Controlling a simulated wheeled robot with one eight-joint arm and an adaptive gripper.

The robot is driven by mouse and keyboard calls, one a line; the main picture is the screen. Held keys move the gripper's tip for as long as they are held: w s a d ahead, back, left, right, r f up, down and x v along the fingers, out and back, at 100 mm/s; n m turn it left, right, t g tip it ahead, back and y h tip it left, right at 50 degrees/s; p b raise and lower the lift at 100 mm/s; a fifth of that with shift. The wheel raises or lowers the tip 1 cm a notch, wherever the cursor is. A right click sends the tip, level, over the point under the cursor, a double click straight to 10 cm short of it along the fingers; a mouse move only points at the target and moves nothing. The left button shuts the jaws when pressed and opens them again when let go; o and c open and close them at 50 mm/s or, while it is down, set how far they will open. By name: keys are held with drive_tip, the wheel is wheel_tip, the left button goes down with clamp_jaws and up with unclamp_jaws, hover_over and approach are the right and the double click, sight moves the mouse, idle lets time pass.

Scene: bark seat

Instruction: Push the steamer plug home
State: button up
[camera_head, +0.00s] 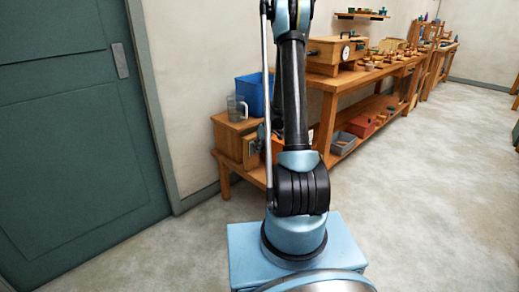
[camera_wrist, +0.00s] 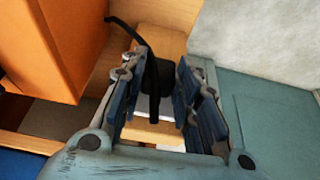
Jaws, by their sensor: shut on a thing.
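The black plug (camera_wrist: 158,76) shows in the wrist view between the two blue finger pads of my gripper (camera_wrist: 160,82), which is shut on it. A black cord (camera_wrist: 122,25) curves up and over from the plug past the left finger. Beyond the plug lies a wooden block or stand (camera_wrist: 160,42) with a pale patch close below the plug. Whether the plug touches a socket there is hidden. In the head view my arm stands in front of the low wooden stand (camera_head: 229,133), and the plug cannot be made out.
An orange bin (camera_wrist: 65,45) is close on the left in the wrist view. In the head view a clear jug (camera_head: 236,108) stands on the low stand, beside a blue bin (camera_head: 250,92). A long workbench (camera_head: 340,82) runs behind. Open floor (camera_head: 430,180) lies right.

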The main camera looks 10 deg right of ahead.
drive_tip(key=shift+w, duration=0.1)
drive_tip(key=o, duration=1.1)
drive_tip(key=shift+c, duration=0.2)
drive_tip(key=v, duration=1.2)
drive_tip(key=s+a+r+m, duration=0.1)
drive_tip(key=s+a+r, duration=0.1)
drive_tip(key=s+r, duration=0.55)
drive_tip(key=s+f+m+g+h, duration=0.1)
drive_tip(key=s+m, duration=0.5)
drive_tip(key=s, duration=2.7)
drive_tip(key=shift+s+a+f+g+h, duration=0.3)
drive_tip(key=shift+s+f+h, duration=0.1)
drive_tip(key=shift+h, duration=0.5)
